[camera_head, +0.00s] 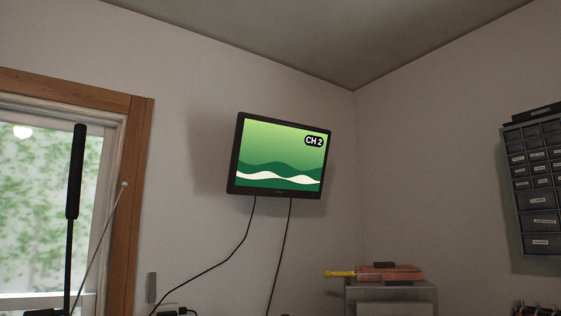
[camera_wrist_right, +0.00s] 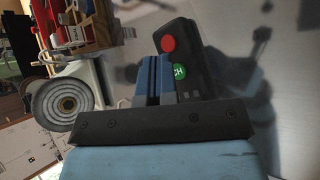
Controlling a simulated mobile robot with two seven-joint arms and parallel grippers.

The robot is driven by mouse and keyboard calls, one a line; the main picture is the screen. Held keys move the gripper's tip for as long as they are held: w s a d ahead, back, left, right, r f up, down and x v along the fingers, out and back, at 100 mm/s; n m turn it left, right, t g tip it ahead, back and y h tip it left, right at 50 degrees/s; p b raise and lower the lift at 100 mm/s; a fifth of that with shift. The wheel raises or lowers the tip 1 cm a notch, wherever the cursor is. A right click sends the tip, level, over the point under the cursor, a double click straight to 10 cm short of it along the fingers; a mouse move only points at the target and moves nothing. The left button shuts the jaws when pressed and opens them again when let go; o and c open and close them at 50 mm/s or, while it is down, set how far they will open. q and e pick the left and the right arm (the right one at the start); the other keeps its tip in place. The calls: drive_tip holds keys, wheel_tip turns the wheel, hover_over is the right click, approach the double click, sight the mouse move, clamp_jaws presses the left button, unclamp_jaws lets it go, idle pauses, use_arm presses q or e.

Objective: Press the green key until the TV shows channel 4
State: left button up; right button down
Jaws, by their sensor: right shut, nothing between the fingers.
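The TV (camera_head: 279,155) hangs on the wall in the head view, its screen lit green with waves and the label "CH 2" at its top right. In the right wrist view a dark remote (camera_wrist_right: 187,42) lies on a grey surface. My right gripper (camera_wrist_right: 153,62), with blue fingers, is shut and empty. In the picture its fingertips are just left of the green key; whether they touch the remote I cannot tell. My left gripper is out of view.
In the right wrist view a round grey coiled object (camera_wrist_right: 62,104) and a wooden rack (camera_wrist_right: 100,24) with tools stand to the left. The grey surface right of the remote is mostly clear. In the head view a drawer cabinet (camera_head: 537,190) hangs at the right.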

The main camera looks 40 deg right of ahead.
drive_tip(key=shift+f, duration=0.1)
idle(0.6)
drive_tip(key=shift+f, duration=0.35)
drive_tip(key=shift+f, duration=0.2)
idle(0.3)
drive_tip(key=shift+r, duration=0.1)
drive_tip(key=shift+r+p, duration=0.3)
drive_tip(key=shift+r, duration=0.25)
wheel_tip(320, 180, up, 6)
drive_tip(key=p, duration=0.4)
idle(1.0)
